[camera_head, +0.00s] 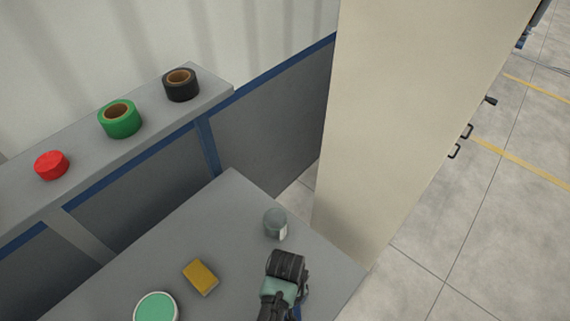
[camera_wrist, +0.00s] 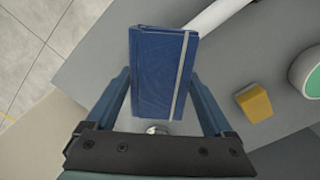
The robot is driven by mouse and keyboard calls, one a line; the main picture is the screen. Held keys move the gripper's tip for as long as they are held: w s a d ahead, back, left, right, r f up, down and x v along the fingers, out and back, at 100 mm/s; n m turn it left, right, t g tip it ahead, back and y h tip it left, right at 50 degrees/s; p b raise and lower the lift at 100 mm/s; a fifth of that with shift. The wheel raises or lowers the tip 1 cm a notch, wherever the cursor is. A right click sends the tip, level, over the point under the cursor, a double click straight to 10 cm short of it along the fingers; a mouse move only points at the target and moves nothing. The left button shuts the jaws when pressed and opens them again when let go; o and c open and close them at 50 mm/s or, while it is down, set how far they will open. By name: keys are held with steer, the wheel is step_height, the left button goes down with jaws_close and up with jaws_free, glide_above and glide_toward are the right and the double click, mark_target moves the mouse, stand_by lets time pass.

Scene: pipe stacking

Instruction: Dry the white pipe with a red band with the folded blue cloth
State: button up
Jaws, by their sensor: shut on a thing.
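My gripper (camera_wrist: 159,82) is shut on the folded blue cloth (camera_wrist: 160,75), a flat dark blue rectangle with a pale strip down one side, which looks much like a notebook. It sits between the two fingers in the wrist view. A white pipe (camera_wrist: 216,13) shows beyond the cloth at the top of that view. Its near end is hidden by the cloth, so I cannot tell whether they touch. No red band is visible on the part I see. In the head view my gripper (camera_head: 282,290) is over the table's right part; its fingers are mostly hidden.
The grey table (camera_head: 130,265) holds a yellow sponge-like block (camera_head: 200,277), a round green-topped container (camera_head: 156,307) and a glass jar (camera_head: 275,224). A shelf behind bears a red roll (camera_head: 51,165), green tape (camera_head: 119,119) and black tape (camera_head: 181,85). A tall beige cabinet (camera_head: 390,110) stands right.

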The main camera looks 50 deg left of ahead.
steer(key=shift+r+p, duration=1.35)
steer(key=shift+r, duration=0.4)
